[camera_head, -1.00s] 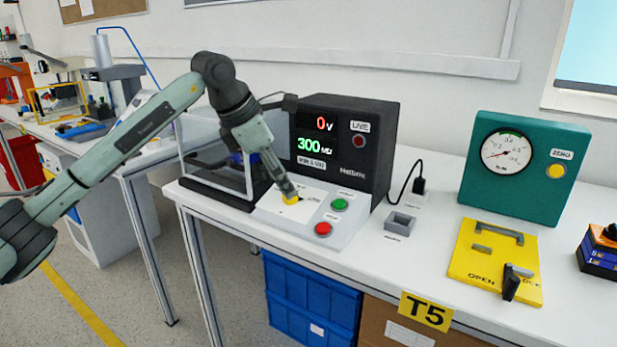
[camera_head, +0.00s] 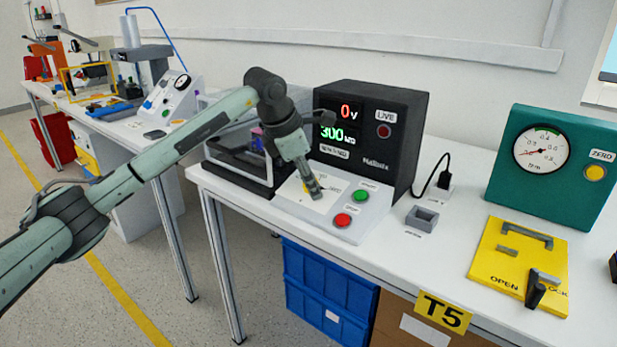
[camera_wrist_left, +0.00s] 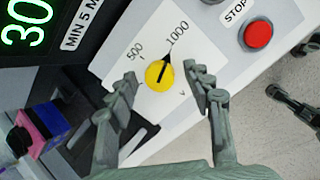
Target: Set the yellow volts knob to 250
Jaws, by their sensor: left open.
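The yellow volts knob (camera_wrist_left: 159,75) sits on the tester's white panel in the left wrist view. Its dark pointer is directed toward the 1000 mark (camera_wrist_left: 178,35), past the 500 mark (camera_wrist_left: 135,50). No 250 mark is visible; part of the dial is behind a finger. My left gripper (camera_wrist_left: 161,88) is open, its fingers apart on either side of the knob in the picture; I cannot tell whether they touch it.
The black tester (camera_head: 372,135) shows 0 V and 300. A green button (camera_head: 361,196) and red stop button (camera_head: 343,220) are close right of the gripper. A clear-walled box (camera_head: 240,150) stands left.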

